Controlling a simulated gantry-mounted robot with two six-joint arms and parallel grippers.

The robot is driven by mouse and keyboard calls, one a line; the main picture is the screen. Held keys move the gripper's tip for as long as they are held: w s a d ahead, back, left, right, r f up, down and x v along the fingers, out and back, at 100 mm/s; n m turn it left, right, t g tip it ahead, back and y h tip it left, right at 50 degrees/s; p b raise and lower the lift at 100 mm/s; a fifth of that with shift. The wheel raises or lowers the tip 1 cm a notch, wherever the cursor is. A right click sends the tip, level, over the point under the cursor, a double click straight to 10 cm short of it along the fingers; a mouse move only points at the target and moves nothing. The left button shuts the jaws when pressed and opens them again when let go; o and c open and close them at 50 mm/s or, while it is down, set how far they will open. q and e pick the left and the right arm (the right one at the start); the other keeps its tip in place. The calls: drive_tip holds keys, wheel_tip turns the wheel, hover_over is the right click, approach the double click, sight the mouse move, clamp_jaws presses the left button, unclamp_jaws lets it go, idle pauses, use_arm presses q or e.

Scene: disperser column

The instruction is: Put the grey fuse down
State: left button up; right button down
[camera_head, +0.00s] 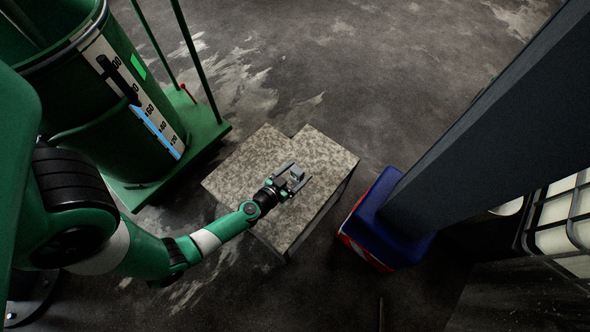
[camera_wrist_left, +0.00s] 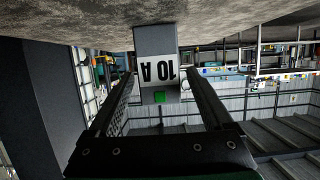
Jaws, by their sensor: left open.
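The grey fuse (camera_wrist_left: 155,42) shows in the left wrist view as a grey block with a white label reading "10 A" and a small green patch. It touches the mottled surface at the top of that upside-down picture. In the head view the grey fuse (camera_head: 297,174) is small, at the fingers over the mottled grey block table (camera_head: 240,171). My left gripper (camera_head: 292,178) is open, with one finger on each side of the fuse; in the wrist view its fingers (camera_wrist_left: 160,95) stand apart from the fuse's sides. My right gripper is not in view.
The green disperser column (camera_head: 110,125) with a level scale stands at the left, on a green base (camera_head: 205,130). A dark grey post on a blue and red base (camera_head: 375,225) stands right of the table. A white caged container (camera_head: 555,225) is at the far right.

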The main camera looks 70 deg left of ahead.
use_arm(q)
drive_tip(key=shift+r, duration=0.35)
drive_tip(key=p+v, duration=0.4)
drive_tip(key=v, duration=0.8)
drive_tip(key=shift+f, duration=0.2)
